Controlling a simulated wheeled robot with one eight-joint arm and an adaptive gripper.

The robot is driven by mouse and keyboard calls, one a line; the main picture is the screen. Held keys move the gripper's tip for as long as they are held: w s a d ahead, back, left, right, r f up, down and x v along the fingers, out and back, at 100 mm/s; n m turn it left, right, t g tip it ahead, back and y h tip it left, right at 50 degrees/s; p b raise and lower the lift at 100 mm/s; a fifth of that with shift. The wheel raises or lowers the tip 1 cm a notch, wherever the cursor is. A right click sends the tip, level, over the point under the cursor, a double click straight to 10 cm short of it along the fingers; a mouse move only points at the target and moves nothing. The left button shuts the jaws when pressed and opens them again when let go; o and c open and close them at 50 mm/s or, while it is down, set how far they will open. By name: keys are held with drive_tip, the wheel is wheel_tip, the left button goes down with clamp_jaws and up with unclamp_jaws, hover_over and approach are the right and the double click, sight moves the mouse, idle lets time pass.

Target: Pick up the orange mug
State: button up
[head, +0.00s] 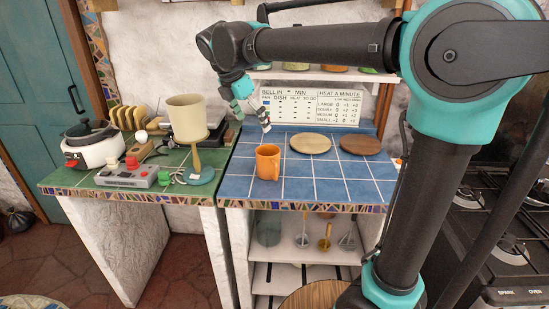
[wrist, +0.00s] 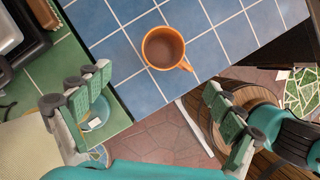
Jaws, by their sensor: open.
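The orange mug (head: 267,162) stands upright on the blue tiled counter (head: 325,188), near its front left. In the wrist view the mug (wrist: 160,48) is seen from above, with its handle pointing to the lower right and its inside looking empty. My gripper (head: 249,114) is in the air above and behind the mug in the head view, apart from it. In the wrist view my gripper (wrist: 155,100) is open, its green-padded fingers wide apart with nothing between them. The mug lies beyond the gap between the fingers.
Two round wooden boards, a light one (head: 310,143) and a dark one (head: 360,145), lie right of the mug. A lamp (head: 187,118) with a cream shade stands on the green counter at left. A lettered sign (head: 310,106) stands at the back. Blue tiles around the mug are clear.

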sight(264, 147)
drive_tip(key=x, duration=1.1)
drive_tip(key=shift+w+d+f, duration=0.15)
drive_tip(key=shift+w+f, duration=0.05)
drive_tip(key=shift+f, duration=0.1)
drive_tip(key=shift+s+d+x, duration=0.1)
drive_tip(key=shift+x, duration=1.25)
drive_tip(key=shift+s+d+x, duration=0.15)
drive_tip(key=shift+x, duration=1.25)
drive_tip(key=c, duration=1.5)
